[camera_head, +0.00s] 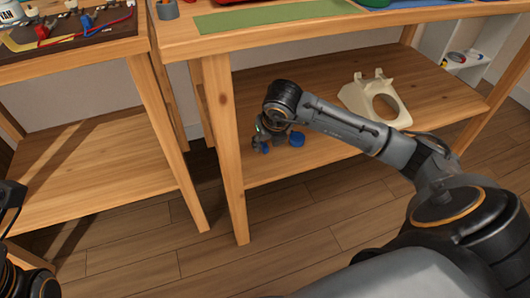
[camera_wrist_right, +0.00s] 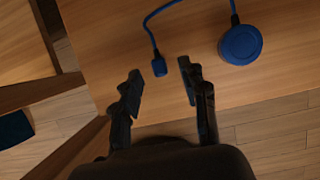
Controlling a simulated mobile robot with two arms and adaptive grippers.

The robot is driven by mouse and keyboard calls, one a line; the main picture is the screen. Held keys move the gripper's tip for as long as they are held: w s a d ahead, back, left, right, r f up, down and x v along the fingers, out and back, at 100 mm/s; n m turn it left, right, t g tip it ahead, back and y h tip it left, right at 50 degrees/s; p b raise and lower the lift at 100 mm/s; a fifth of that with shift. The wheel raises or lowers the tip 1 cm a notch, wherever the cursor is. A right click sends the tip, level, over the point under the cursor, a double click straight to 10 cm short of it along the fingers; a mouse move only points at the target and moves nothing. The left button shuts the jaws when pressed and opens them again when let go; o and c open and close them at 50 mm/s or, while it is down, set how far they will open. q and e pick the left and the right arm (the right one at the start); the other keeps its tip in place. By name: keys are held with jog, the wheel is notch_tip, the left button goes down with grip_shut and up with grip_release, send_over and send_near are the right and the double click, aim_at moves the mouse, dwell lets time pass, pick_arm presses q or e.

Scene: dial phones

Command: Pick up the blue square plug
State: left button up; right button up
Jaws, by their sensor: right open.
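The blue square plug (camera_wrist_right: 159,67) is a small block at the end of a blue cable. In the right wrist view it lies on the lower wooden shelf, just ahead of the gap between my right fingertips. The cable runs from it to a round blue disc (camera_wrist_right: 240,45) on the right. My right gripper (camera_wrist_right: 161,82) is open and empty, with a finger on each side of the plug's line. In the head view my right gripper (camera_head: 268,131) is low over the shelf beside the disc (camera_head: 297,139). Part of my left arm shows at the left edge.
The lower shelf (camera_head: 330,150) also holds a cream phone shell (camera_head: 378,98) at the right. A table leg (camera_head: 226,150) stands close left of my right gripper. The tabletop (camera_head: 185,32) is above. A second table (camera_head: 90,165) stands at the left with an empty lower shelf.

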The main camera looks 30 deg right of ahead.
jog(key=shift+b+x, duration=0.35)
jog(key=shift+x, duration=0.85)
grip_shut()
jog(key=shift+r, duration=0.2)
